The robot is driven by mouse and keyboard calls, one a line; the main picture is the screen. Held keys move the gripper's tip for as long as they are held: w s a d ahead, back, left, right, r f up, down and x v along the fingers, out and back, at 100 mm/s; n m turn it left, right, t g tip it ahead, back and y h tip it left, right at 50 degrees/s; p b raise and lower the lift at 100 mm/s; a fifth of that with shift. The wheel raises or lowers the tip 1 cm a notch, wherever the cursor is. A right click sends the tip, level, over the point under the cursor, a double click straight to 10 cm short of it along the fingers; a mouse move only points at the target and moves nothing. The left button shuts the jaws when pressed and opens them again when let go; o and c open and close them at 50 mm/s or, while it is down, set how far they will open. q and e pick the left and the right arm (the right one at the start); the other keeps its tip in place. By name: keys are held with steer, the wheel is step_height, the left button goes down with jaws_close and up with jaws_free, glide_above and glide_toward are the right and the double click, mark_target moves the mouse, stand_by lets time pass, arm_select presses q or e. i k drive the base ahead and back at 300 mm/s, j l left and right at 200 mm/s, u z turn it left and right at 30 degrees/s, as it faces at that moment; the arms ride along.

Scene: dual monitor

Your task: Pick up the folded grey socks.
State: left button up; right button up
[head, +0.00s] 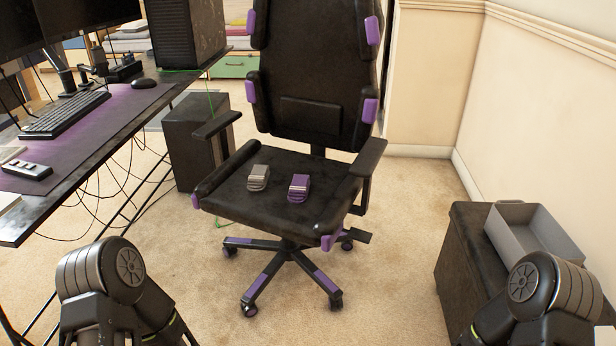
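The folded grey socks (258,177) lie on the seat of a black and purple office chair (235,198), left of the seat's middle. Folded purple socks (299,187) lie on the same seat just to their right, a small gap apart. Parts of my two arms show at the bottom left and bottom right of the head view. Neither gripper's fingers are in view. Both arms are well short of the chair, and nothing touches the grey socks.
The chair's armrests (368,158) flank the seat. A desk (60,205) with a keyboard (65,115) and mouse (144,83) stands left, with cables hanging below. A grey open tray (505,240) sits on a dark cabinet (455,265) at right. Carpet is clear before the chair.

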mark_target(257, 181)
steer(key=z, duration=1)
steer(key=i+j, duration=0.15)
steer(key=j, duration=0.2)
steer(key=i+j, duration=0.1)
steer(key=j, duration=0.25)
steer(key=i+j, duration=0.15)
steer(key=j, duration=0.2)
steer(key=i+j, duration=0.1)
steer(key=j, duration=0.25)
steer(key=i+j, duration=0.15)
steer(key=j, duration=0.15)
